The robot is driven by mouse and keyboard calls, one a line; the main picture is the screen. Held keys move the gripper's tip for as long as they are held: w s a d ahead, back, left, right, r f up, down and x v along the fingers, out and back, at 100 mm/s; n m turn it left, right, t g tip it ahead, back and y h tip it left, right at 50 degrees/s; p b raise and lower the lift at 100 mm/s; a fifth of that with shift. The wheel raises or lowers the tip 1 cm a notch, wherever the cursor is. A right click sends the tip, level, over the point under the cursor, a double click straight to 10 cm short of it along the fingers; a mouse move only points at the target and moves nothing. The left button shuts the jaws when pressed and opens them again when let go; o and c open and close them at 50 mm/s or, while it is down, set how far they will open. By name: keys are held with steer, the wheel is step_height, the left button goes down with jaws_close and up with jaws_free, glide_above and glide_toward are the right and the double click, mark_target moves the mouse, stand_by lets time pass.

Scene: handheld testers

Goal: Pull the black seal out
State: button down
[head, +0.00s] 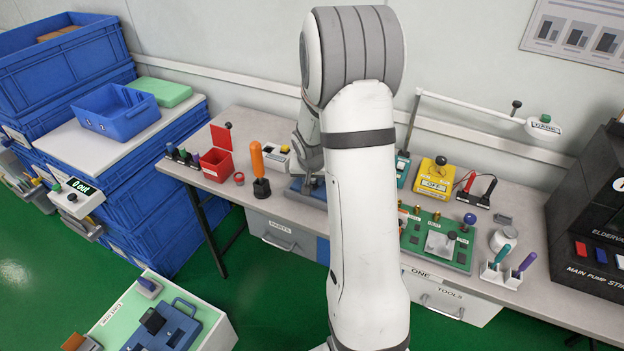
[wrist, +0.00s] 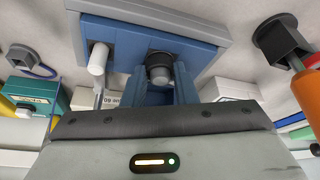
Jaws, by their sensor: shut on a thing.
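The black seal (wrist: 160,68) shows in the wrist view as a dark round piece in front of the blue fixture (wrist: 205,50) with a grey edge. My gripper (wrist: 158,84) has its two blue fingers on either side of the seal and is shut on it. Whether the seal is still seated in the fixture cannot be told. A white peg (wrist: 98,58) stands out of the fixture to the left of the seal. In the head view my arm hides the seal and most of my gripper; only part of the blue fixture (head: 308,192) shows on the bench.
An orange-handled tool (head: 257,162) with a black base stands close left of the fixture; it also shows in the wrist view (wrist: 306,95). A red box (head: 216,163) is farther left. A yellow tester (head: 436,180) and green board (head: 462,250) are to the right.

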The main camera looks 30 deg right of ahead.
steer(key=shift+r+p, duration=1.85)
steer(key=shift+r, duration=1.15)
